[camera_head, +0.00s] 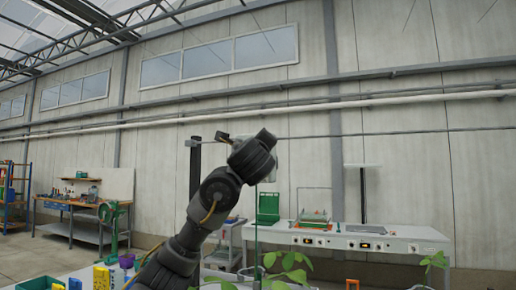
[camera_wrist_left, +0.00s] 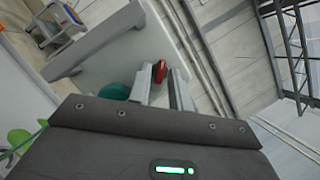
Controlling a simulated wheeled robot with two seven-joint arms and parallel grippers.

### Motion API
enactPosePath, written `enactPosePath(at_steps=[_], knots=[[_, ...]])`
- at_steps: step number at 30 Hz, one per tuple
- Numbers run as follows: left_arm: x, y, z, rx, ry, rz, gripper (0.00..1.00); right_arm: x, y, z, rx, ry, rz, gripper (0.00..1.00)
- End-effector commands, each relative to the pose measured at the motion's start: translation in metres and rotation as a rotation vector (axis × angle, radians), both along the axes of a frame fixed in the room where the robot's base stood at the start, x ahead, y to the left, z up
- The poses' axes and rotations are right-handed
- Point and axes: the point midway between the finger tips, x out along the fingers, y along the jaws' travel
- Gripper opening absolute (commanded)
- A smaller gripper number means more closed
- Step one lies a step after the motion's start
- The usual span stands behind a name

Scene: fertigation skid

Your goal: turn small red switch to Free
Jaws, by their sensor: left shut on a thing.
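The small red switch (camera_wrist_left: 160,71) shows in the left wrist view, on a pale grey panel (camera_wrist_left: 115,62). My left gripper (camera_wrist_left: 161,78) reaches toward the panel, and its two light grey fingers sit on either side of the switch, shut on it. The switch's markings and its present position cannot be read. In the head view my left arm rises from the lower left to the middle, and its dark wrist hides the fingers and the switch. My right gripper is in neither view.
A round teal part (camera_wrist_left: 115,91) sits close beside the left fingers. In the head view a long grey bench (camera_head: 400,243) with equipment stands behind my arm. Green plants (camera_head: 287,270) are at the lower front. A workbench (camera_head: 85,205) stands far left.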

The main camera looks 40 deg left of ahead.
Motion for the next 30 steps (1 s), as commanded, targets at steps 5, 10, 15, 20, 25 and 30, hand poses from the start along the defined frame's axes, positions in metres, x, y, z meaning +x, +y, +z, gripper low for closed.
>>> enactPosePath(at_steps=[5,10,15,20,25,30], knots=[[0.000,0.000,0.000,-0.002,-0.001,-0.001,0.00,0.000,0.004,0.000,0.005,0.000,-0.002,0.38],[0.000,0.000,0.000,-0.001,-0.001,0.000,0.29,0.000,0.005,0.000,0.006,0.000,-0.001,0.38],[0.000,0.000,0.000,0.001,-0.001,-0.001,0.29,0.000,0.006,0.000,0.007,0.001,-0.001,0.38],[-0.004,-0.004,-0.002,0.001,-0.001,-0.003,0.29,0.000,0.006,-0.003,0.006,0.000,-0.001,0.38],[-0.024,-0.019,-0.012,0.002,-0.002,-0.006,0.29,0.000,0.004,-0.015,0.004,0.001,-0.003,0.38],[-0.052,-0.039,-0.021,0.001,-0.004,-0.005,0.29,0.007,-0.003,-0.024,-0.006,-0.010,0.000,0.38]])
